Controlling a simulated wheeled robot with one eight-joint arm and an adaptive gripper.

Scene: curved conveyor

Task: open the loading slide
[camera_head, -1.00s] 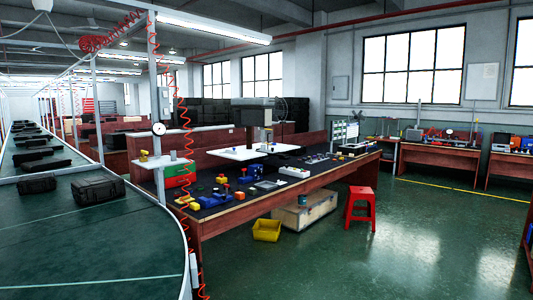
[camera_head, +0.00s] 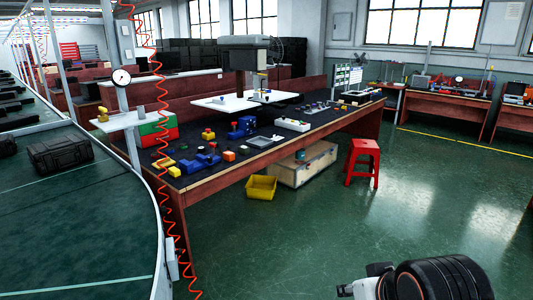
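I cannot make out a loading slide for certain in this view. A workbench (camera_head: 235,173) with a dark top stands in the middle and carries several small yellow, blue and red parts. The curved conveyor (camera_head: 60,225) runs along the left, with a black case (camera_head: 60,153) on its green belt. A dark ribbed part of my own arm shows at the bottom right, low in front of the floor. My gripper's fingers are not in view.
A yellow bin (camera_head: 261,188) and a wooden crate (camera_head: 305,165) sit on the floor under the bench. A red stool (camera_head: 362,163) stands right of them. A red coiled hose (camera_head: 165,190) hangs between conveyor and bench. The green floor (camera_head: 400,215) at right is open.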

